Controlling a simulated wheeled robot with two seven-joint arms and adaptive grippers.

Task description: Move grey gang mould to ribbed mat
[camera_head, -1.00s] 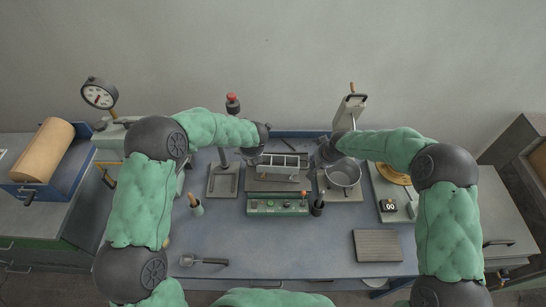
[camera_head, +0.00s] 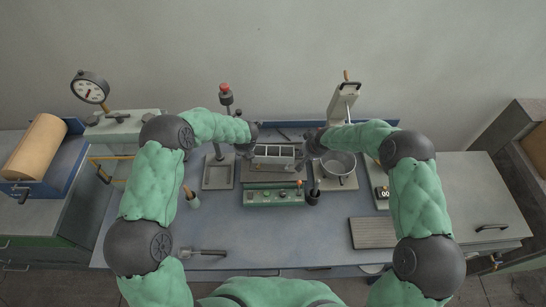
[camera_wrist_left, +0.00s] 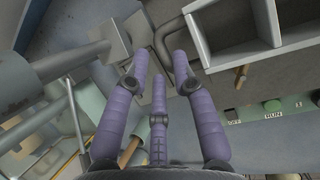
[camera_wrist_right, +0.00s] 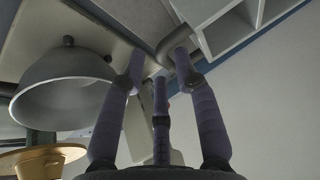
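The grey gang mould (camera_head: 275,155), an open tray with compartments and a bent handle at each end, sits at the back middle of the bench behind the control box. My left gripper (camera_head: 248,148) is at its left end. In the left wrist view its spread fingers (camera_wrist_left: 160,68) are beside a dark handle (camera_wrist_left: 168,32). My right gripper (camera_head: 311,150) is at the right end. In the right wrist view its spread fingers (camera_wrist_right: 160,68) are close to the other handle (camera_wrist_right: 172,42). Contact is unclear. The ribbed mat (camera_head: 373,232) lies bare at the front right.
A green control box (camera_head: 273,197) stands in front of the mould. The front middle is clear.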

